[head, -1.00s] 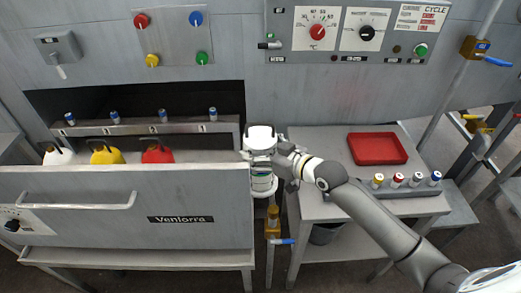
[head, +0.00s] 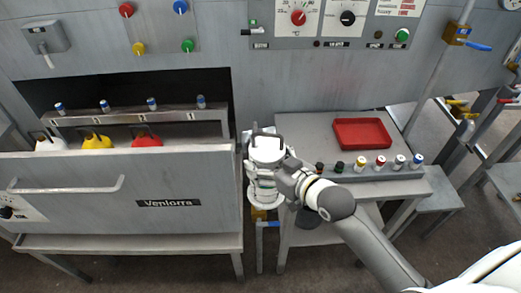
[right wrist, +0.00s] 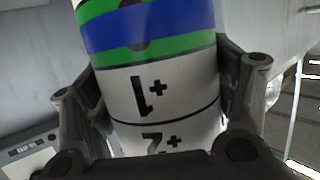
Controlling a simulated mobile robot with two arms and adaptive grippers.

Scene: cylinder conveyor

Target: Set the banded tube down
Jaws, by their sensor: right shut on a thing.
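The banded tube (right wrist: 150,75) is a white cylinder with green, blue and green bands and black marks, seen close in the right wrist view. My right gripper (right wrist: 158,95) is shut on it, with a finger on each side. In the head view my right gripper (head: 265,182) is in front of the gap between the Venlorra cabinet and the grey side table (head: 318,130). There the gripper largely hides the tube, and I cannot make out its bands. The tube's ends are cut off in the wrist view. My left gripper is not in view.
A red tray (head: 362,132) lies on the side table. A grey rack (head: 400,173) with several capped vials runs along its front edge. The Venlorra panel (head: 90,205) stands left, with yellow (head: 96,142) and red (head: 147,141) bottles behind it. The table's left part looks clear.

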